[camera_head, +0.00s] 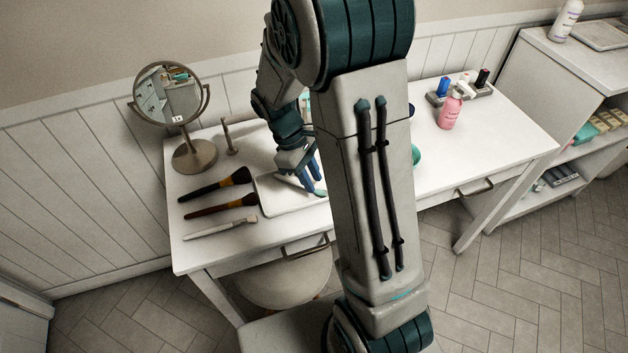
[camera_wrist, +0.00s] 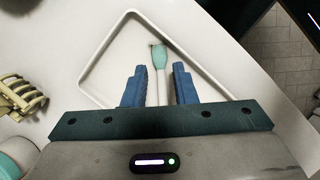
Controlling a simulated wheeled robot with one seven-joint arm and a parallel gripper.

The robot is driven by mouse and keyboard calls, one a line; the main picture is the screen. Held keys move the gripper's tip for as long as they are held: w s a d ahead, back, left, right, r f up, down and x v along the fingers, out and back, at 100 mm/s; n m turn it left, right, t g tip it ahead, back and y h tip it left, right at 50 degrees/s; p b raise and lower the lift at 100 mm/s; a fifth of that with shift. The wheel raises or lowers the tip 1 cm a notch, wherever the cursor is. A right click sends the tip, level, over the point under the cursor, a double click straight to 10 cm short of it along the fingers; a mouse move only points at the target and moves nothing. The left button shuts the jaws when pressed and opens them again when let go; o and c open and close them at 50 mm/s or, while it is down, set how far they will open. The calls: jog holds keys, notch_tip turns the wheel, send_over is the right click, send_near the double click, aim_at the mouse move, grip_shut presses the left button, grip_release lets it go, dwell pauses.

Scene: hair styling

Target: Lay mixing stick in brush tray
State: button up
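The mixing stick (camera_wrist: 161,62) has a mint-green head and a pale handle. It appears to lie inside the white brush tray (camera_wrist: 92,72), head toward the far rim in the wrist view; the handle's rear end is hidden by my gripper. My gripper (camera_wrist: 159,72) is open, with one blue finger on each side of the handle and a visible gap on both sides. In the head view, my gripper (camera_head: 302,182) is low over the tray (camera_head: 268,203). A green tip of the stick (camera_head: 319,193) shows there; my arm hides the tray's right part.
Several brushes (camera_head: 222,206) lie left of the tray. A round mirror (camera_head: 190,150) and a slim metal stand (camera_head: 229,137) stand behind them. A tan claw clip (camera_wrist: 20,98) lies on the table outside the tray. A pink bottle (camera_head: 450,110) stands farther right.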

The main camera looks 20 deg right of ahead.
aim_at(297, 182)
jog(key=v, duration=1)
jog(key=s+r+m+t+y, duration=0.1)
jog(key=s+r+m+t, duration=0.1)
jog(key=s+m, duration=0.2)
jog(key=s+r+m+t+y, duration=0.2)
jog(key=s+m, duration=0.3)
jog(key=s, duration=0.5)
jog(key=shift+s+r+t+p, duration=0.3)
jog(key=shift+r+t+p, duration=0.1)
jog(key=shift+t, duration=0.4)
jog(key=shift+d, duration=0.15)
jog(key=p+v, duration=0.2)
jog(key=w+p+v, duration=0.1)
jog(key=p+v, duration=0.2)
jog(key=shift+d+r, duration=0.1)
jog(key=shift+r, duration=0.2)
